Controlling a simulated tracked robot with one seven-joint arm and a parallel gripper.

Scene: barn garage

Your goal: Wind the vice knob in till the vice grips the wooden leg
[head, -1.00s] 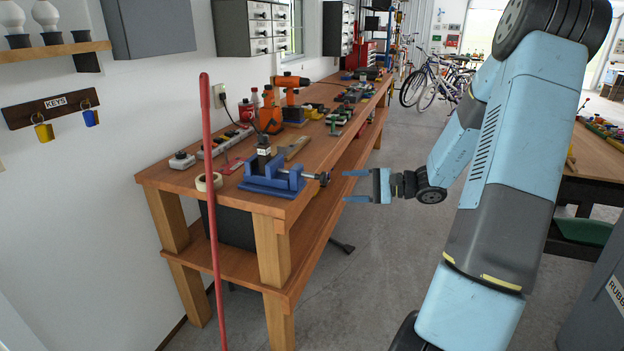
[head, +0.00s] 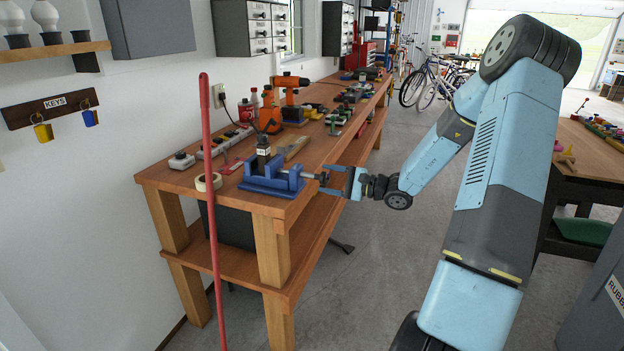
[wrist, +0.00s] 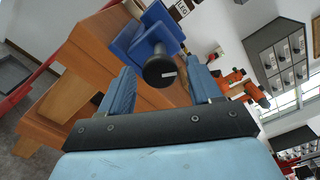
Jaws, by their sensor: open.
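The blue vice (head: 270,181) sits on the near end of the wooden workbench. The wooden leg (head: 263,152), a short dark upright piece with a pale label, stands in the vice; whether the jaws touch it is too small to tell. The vice knob (wrist: 160,71) is a dark round end on a shaft, facing the wrist camera. My gripper (head: 322,183) is open at the knob's end of the vice, pointing left. In the wrist view my gripper's blue fingers (wrist: 162,88) stand on either side of the knob, with gaps visible, so they do not close on it.
A red pole (head: 213,220) stands upright in front of the bench. A tape roll (head: 208,182), power strip (head: 222,146) and orange drill (head: 290,82) are on the bench (head: 300,155). The floor right of the bench is clear below my arm.

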